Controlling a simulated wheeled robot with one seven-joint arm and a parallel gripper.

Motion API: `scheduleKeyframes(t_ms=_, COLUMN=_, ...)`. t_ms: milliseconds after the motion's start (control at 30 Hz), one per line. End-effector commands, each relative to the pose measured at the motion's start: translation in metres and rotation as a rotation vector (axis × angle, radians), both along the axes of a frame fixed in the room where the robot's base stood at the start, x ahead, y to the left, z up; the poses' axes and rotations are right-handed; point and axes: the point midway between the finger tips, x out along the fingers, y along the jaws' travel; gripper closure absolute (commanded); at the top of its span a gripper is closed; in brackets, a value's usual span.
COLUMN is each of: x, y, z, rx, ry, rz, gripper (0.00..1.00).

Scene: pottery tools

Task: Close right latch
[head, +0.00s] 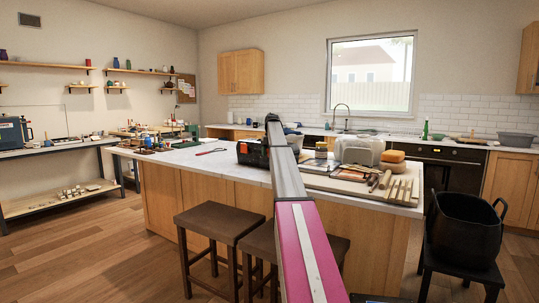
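A black toolbox (253,155) stands on the white-topped island, just left of my arm. A small orange-red part, which looks like a latch, shows on its left side. My arm crosses in front of the box and hides its right part, so I cannot see the right latch or tell whether it is open or shut. My gripper does not show clearly; the arm runs up the middle of the picture and its end is hidden.
A black pot (463,230) sits on a stool at right. Floor is free at left.

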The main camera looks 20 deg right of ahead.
Motion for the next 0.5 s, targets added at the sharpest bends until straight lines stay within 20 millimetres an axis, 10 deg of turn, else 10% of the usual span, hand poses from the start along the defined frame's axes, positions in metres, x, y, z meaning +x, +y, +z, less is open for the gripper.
scheduleKeyframes(t_ms=67, x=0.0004, y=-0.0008, z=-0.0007, rx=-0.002, ry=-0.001, rz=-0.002, gripper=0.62)
scheduleKeyframes(t_ms=100, x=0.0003, y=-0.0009, z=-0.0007, rx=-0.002, ry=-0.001, rz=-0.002, gripper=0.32)
scheduleKeyframes(t_ms=167, x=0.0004, y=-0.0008, z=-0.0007, rx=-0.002, ry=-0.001, rz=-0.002, gripper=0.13)
scheduleKeyframes(t_ms=500, x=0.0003, y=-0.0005, z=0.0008, rx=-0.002, ry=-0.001, rz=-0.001, gripper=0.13)
